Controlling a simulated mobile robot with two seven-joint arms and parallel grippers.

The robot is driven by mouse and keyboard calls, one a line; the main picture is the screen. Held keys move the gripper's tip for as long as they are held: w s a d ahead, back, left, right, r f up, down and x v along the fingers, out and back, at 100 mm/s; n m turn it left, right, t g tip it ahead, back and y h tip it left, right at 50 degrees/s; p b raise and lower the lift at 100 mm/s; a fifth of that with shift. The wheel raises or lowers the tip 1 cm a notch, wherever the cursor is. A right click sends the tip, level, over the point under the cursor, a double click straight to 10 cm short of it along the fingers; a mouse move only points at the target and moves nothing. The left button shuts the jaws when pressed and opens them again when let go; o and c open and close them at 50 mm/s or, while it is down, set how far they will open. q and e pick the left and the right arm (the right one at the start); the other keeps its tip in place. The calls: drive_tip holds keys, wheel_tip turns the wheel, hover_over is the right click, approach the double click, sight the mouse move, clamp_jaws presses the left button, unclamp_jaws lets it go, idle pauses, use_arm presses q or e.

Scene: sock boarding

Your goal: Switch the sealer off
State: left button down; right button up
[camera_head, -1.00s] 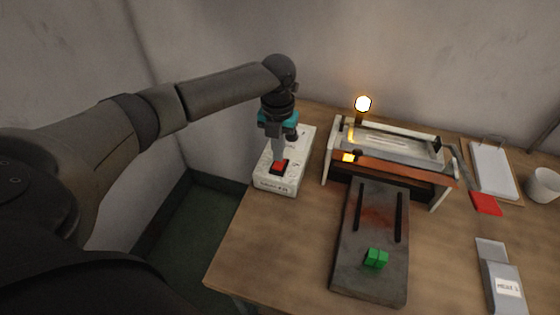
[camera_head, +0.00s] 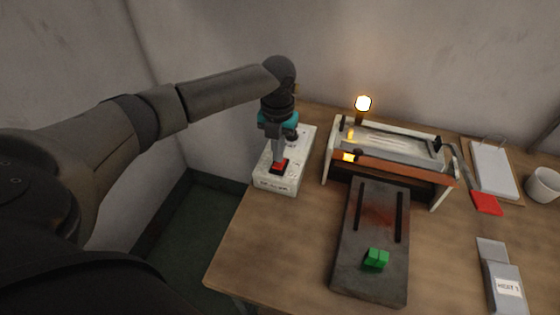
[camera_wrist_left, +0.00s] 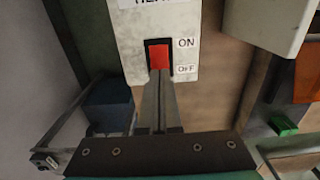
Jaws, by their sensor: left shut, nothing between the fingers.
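The control box (camera_head: 297,162) is white and stands at the table's left back corner. Its red rocker switch (camera_wrist_left: 160,57) in a black frame shows in the left wrist view, beside the labels ON and OFF. The switch also shows in the head view (camera_head: 281,166). My left gripper (camera_head: 277,160) is shut and empty, pointing down, with its fingertips (camera_wrist_left: 159,72) at the switch's OFF end. I cannot tell whether they touch it. The sealer (camera_head: 390,146) stands right of the box, with a glowing lamp (camera_head: 363,104) behind it. My right gripper is not in view.
A dark slotted plate (camera_head: 372,235) with a green block (camera_head: 376,258) lies in front of the sealer. A clipboard (camera_head: 493,168), a red piece (camera_head: 487,203), a white cup (camera_head: 543,185) and a grey labelled piece (camera_head: 502,280) lie at the right. The table's front left is clear.

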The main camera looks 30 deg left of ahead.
sight(278, 165)
use_arm(q)
drive_tip(key=shift+s+f+b, duration=0.1)
drive_tip(key=shift+f+b, duration=0.35)
drive_tip(key=shift+f, duration=0.7)
idle(0.4)
wheel_tip(278, 165, up, 7)
drive_tip(key=p, duration=0.8)
drive_tip(key=shift+r, duration=0.1)
idle(0.4)
